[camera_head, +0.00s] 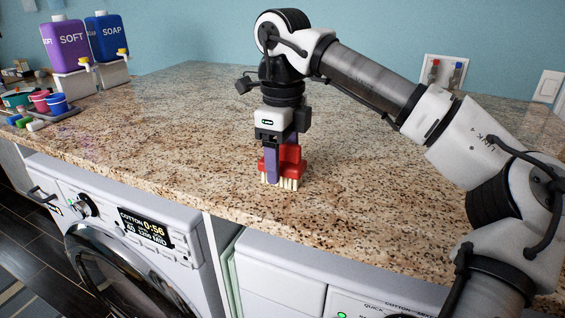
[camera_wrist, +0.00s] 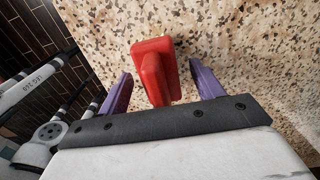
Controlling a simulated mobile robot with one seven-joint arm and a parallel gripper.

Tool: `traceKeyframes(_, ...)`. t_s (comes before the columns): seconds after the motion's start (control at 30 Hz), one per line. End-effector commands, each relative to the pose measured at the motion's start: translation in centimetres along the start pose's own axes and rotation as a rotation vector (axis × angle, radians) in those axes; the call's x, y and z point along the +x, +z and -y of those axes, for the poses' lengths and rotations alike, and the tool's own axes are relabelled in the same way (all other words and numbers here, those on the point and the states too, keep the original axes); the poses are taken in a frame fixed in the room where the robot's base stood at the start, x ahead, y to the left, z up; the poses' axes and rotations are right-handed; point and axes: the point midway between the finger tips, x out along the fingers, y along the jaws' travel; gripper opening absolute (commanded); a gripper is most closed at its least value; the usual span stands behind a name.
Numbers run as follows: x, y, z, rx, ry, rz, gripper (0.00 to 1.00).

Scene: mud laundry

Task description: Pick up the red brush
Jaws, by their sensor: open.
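The red brush (camera_head: 291,160) stands on the speckled granite countertop with its pale bristles down. In the wrist view the red brush (camera_wrist: 156,70) lies between the two purple fingers, with its handle pointing towards the gripper's base. My gripper (camera_head: 271,172) points straight down at the brush and is open. In the wrist view my gripper (camera_wrist: 160,85) has a finger on each side of the brush, with gaps visible on both sides. One finger hides part of the brush in the head view.
The granite countertop (camera_head: 180,130) is clear around the brush. Purple (camera_head: 65,45) and blue (camera_head: 107,38) soap bottles stand at the far left, near a tray with small cups (camera_head: 57,103). A washing machine (camera_head: 120,240) is below the front edge.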

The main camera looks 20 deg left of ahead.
Motion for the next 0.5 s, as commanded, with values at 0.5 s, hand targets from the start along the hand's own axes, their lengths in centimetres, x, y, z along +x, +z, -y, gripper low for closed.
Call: traceKeyframes(0.5,1.09,0.04,-0.07,-0.001,0.000,0.001,0.45)
